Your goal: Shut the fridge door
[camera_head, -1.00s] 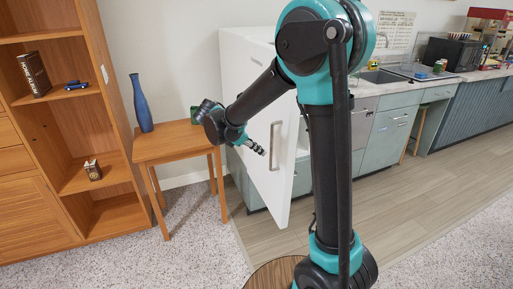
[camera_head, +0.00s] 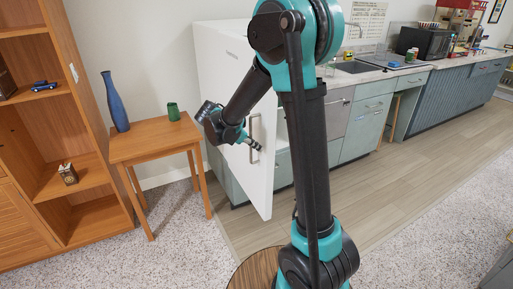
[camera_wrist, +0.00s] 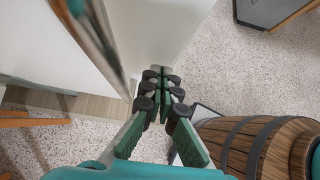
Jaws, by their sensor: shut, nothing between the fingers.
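The white fridge door (camera_head: 233,92) stands open in the head view, swung out from the line of low cabinets. Its vertical metal handle (camera_head: 255,124) is near the free edge and also shows large at the upper left of the wrist view (camera_wrist: 92,32). My gripper (camera_head: 259,146) is in front of the door at the handle's lower part. In the wrist view my gripper (camera_wrist: 161,84) has its fingers together and empty, to the right of the handle. I cannot tell whether it touches the door.
A wooden side table (camera_head: 150,140) with a blue vase (camera_head: 115,102) and a green cup (camera_head: 173,111) stands left of the fridge. A bookcase (camera_head: 95,160) is further left. A wooden barrel (camera_wrist: 265,143) is close by in the wrist view.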

